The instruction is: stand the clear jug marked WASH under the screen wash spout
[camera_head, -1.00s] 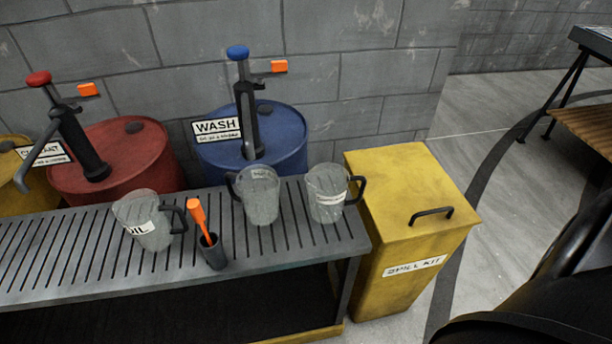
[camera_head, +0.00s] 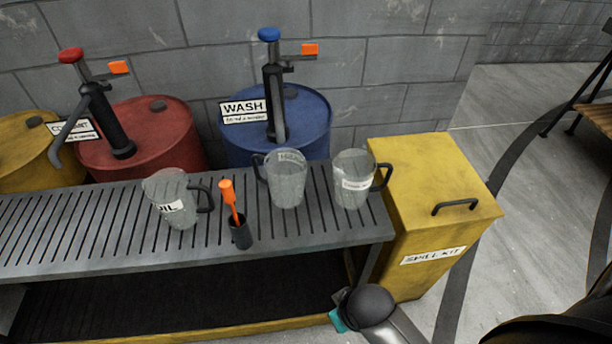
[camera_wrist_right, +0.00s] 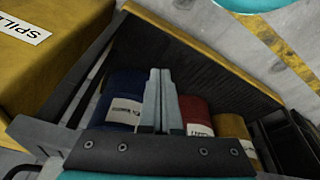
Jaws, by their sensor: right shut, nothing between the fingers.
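Three clear jugs with dark handles stand upright on the slatted bench (camera_head: 100,222). The left jug (camera_head: 178,212) has a label ending in "IL". The middle jug (camera_head: 288,188) stands in front of the blue drum (camera_head: 308,118) and its label is seen through the jug, not readable. The right jug (camera_head: 352,186) has a small label too blurred to read. No jug label clearly reads WASH. The blue-topped wash pump (camera_head: 273,95) rises from the blue drum beside a WASH sign (camera_head: 244,111). My right gripper (camera_wrist_right: 159,74) is shut and empty. My left gripper is out of view.
A yellow spill kit bin (camera_head: 430,200) stands at the bench's right end. An orange-handled tool in a dark cup (camera_head: 240,232) stands between the left and middle jugs. Red (camera_head: 150,140) and yellow (camera_head: 35,160) drums stand behind the bench.

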